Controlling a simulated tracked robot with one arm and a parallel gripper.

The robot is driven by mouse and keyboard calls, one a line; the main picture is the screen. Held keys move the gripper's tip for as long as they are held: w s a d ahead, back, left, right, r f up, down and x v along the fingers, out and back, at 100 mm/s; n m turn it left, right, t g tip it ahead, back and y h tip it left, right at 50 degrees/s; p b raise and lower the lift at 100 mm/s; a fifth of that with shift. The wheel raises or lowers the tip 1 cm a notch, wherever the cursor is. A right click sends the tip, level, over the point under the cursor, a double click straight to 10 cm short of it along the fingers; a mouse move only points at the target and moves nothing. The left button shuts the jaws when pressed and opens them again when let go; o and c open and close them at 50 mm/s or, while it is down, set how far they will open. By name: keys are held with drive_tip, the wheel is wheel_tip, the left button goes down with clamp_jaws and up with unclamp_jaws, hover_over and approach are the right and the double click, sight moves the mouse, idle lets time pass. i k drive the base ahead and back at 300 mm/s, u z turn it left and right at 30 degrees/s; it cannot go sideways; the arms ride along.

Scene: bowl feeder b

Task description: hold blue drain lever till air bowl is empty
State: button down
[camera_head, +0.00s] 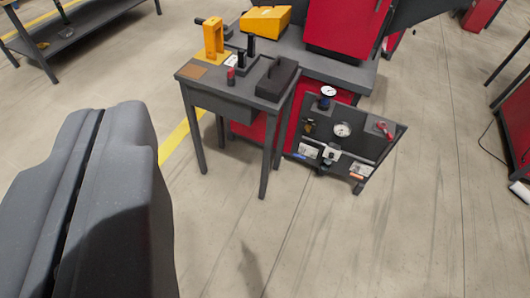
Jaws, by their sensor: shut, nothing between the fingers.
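A dark upright panel (345,143) with air fittings stands on the floor at the upper right of centre, next to a small dark table. It carries a round white gauge (342,130), a second gauge (328,91) on top, and a red handle (384,128) at the right. A pale fitting (331,152) sits low on the panel; the air bowl is too small to make out. My gripper (98,115) is large at the left, shut and empty, well apart from the panel.
The small table (234,90) left of the panel holds a yellow fixture (213,37), black handles and a black box (277,78). A red machine (345,25) stands behind. A dark bench (70,25) is at upper left. The floor in front is clear.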

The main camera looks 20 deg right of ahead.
sight(295, 155)
drive_tip(key=u, duration=0.25)
drive_tip(key=i, duration=1.8)
drive_tip(key=z, duration=2.15)
drive_tip(key=i, duration=0.6)
drive_tip(key=u, duration=0.15)
drive_tip(key=k, duration=0.4)
drive_tip(key=z, duration=0.05)
